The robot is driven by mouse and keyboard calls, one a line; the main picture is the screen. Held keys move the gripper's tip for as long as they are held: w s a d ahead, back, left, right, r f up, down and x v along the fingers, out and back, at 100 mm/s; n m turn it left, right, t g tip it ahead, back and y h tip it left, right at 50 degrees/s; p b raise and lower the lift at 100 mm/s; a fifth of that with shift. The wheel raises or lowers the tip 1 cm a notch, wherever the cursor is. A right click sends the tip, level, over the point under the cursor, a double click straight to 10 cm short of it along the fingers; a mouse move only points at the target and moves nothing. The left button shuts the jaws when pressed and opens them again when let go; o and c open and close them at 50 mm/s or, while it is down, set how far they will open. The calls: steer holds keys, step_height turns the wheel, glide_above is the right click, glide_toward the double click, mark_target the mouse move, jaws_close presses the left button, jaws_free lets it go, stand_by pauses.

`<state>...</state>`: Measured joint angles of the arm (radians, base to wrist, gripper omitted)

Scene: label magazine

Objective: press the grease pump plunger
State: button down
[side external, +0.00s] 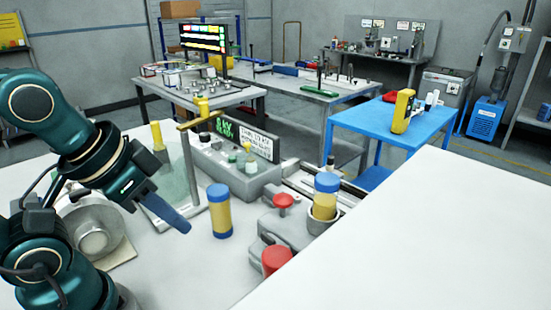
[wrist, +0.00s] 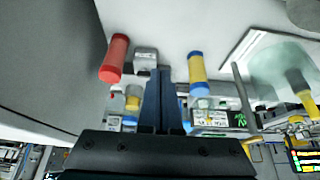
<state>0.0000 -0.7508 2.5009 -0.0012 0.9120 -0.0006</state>
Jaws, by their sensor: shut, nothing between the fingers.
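A grey pump-like unit (side external: 261,223) stands on the white table, with a red cap (side external: 283,201) on top and a larger red cylinder (side external: 276,260) at its front; which is the plunger I cannot tell. A red cylinder (wrist: 115,58) shows upper left in the wrist view. A blue-and-yellow cartridge (side external: 325,195) stands in a grey holder beside the unit. Another blue-and-yellow cartridge (side external: 219,210) stands alone on the table and shows in the wrist view (wrist: 197,72). My gripper (side external: 184,227) is shut and empty, left of the lone cartridge and apart from the pump unit.
A grey control box (side external: 232,170) with a lit green display stands behind the cartridges. A yellow-topped post (side external: 188,165) and a pale green plate are left of it. A blue table (side external: 385,125) is farther back. The white surface at right front is clear.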

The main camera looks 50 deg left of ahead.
steer(key=w+r, duration=0.8)
steer(key=r, duration=0.3)
steer(key=g, duration=0.2)
glide_above(284, 196)
steer(key=s, duration=0.4)
step_height(284, 196, down, 2)
steer(key=shift+f, duration=0.15)
steer(key=shift+w, duration=0.1)
steer(key=x, duration=0.8)
steer(key=s+x, duration=0.1)
steer(key=x, duration=0.3)
steer(key=shift+w+f, duration=0.1)
steer(key=shift+f, duration=0.95)
